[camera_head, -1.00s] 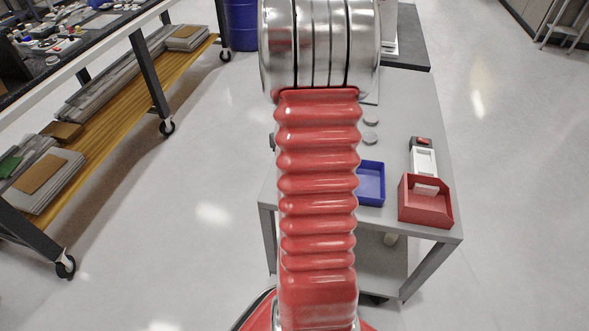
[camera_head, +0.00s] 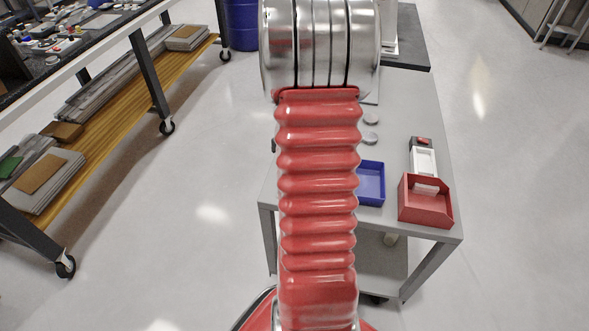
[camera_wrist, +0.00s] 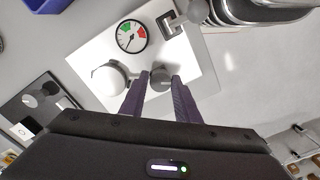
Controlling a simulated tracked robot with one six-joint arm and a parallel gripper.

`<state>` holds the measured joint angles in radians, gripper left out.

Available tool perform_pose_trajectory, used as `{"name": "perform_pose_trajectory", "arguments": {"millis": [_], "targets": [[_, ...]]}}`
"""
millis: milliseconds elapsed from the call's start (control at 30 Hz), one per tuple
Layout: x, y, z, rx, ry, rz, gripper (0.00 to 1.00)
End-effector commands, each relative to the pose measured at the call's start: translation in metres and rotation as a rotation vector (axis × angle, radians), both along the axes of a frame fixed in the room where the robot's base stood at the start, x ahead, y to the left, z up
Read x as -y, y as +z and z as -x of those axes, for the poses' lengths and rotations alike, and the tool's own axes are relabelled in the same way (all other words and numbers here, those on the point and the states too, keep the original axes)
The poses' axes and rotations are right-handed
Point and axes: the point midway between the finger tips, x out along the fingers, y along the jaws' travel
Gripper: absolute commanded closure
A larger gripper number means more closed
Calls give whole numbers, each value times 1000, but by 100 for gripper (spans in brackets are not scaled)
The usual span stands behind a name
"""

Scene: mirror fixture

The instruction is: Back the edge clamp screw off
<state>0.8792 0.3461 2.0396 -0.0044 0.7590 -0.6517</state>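In the wrist view a pale fixture plate (camera_wrist: 88,56) carries a round dial gauge (camera_wrist: 131,35), a white round disc (camera_wrist: 108,79) and a dark grey knob (camera_wrist: 160,79), which looks like the clamp screw. My gripper (camera_wrist: 160,77) has its two dark fingers apart, one on each side of the knob, with the tips close to its sides. Whether they press on it cannot be told. In the head view my arm hides the fixture and the gripper.
The grey table (camera_head: 408,120) bears a blue tray (camera_head: 370,184), a red bin (camera_head: 425,202) and a white box (camera_head: 423,160). A dark box (camera_wrist: 37,103) lies left of the plate in the wrist view. A wheeled bench (camera_head: 130,95) stands left, with open floor between.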

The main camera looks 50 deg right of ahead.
Motion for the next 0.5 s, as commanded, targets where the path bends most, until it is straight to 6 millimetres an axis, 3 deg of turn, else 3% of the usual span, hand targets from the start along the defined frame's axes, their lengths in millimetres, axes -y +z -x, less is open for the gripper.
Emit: {"name": "perform_pose_trajectory", "arguments": {"millis": [200, 500], "targets": [[0, 1, -1, 2, -1, -1, 56], [0, 3, -2, 4, -1, 1, 55]]}}
